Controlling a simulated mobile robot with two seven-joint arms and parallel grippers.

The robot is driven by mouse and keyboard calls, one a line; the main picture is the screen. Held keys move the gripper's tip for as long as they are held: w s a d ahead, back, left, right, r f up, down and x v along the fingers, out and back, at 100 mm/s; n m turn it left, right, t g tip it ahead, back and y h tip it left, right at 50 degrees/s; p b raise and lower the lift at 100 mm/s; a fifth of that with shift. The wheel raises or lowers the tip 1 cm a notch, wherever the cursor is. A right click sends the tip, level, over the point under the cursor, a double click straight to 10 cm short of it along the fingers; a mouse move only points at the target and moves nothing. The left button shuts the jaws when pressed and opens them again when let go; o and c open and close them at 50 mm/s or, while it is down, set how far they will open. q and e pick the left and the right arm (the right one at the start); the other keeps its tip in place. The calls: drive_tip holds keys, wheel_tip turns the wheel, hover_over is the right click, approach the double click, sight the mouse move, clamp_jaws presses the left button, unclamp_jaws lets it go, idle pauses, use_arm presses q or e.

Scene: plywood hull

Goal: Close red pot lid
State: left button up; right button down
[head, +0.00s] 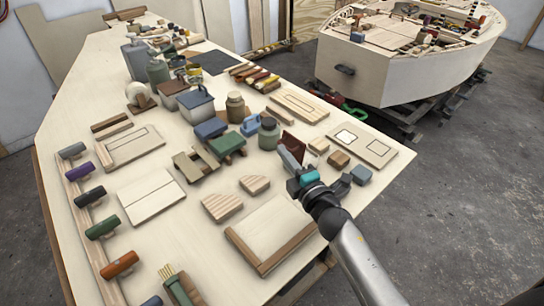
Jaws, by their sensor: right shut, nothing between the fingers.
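A dark red, flat piece (293,143) stands tilted on the table just behind the fingers of my right gripper; it looks like a raised lid, but the pot under it is hidden by the gripper. My right gripper (288,156) is shut and empty, close in front of the red piece; I cannot tell whether they touch. A boxy pot with a reddish-brown top (173,88) stands farther back on the left. My left gripper is not in view.
The table's right edge is close; a plywood hull (400,75) stands beyond.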

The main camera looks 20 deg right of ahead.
sight(298, 147)
drive_tip(key=d+m+p, duration=0.1)
drive_tip(key=p, duration=0.1)
drive_tip(key=w+d+r+m+g+p, duration=0.1)
drive_tip(key=m+p, duration=0.1)
drive_tip(key=d+r+m+p, duration=0.1)
drive_tip(key=d+m+p, duration=0.1)
drive_tip(key=p, duration=0.1)
drive_tip(key=shift+w+y, duration=0.25)
drive_tip(key=shift+y, duration=0.05)
drive_tip(key=d+m, duration=0.1)
drive_tip(key=d+m+g+p, duration=0.1)
drive_tip(key=w+d+f+m+p, duration=0.1)
drive_tip(key=shift+w+d+m+g+y, duration=0.1)
drive_tip(key=shift+d+m+g+y, duration=0.15)
drive_tip(key=shift+m+g+y, duration=0.05)
drive_tip(key=shift+w+d+f+m+y, duration=0.2)
drive_tip(key=shift+d+f+m+y, duration=0.1)
drive_tip(key=shift+d+m, duration=0.35)
drive_tip(key=shift+w+d+f+m+g+y+b, duration=0.15)
drive_tip(key=shift+d+f+m+g+y+b, duration=0.2)
drive_tip(key=shift+m, duration=0.3)
drive_tip(key=shift+w+d+f+m+g+y+b, duration=0.15)
drive_tip(key=shift+d+f+m+b, duration=0.2)
drive_tip(key=shift+m, duration=0.25)
drive_tip(key=shift+w+d+f+b, duration=0.1)
drive_tip(key=shift+d+f+b, duration=0.2)
drive_tip(key=shift+d+b, duration=0.1)
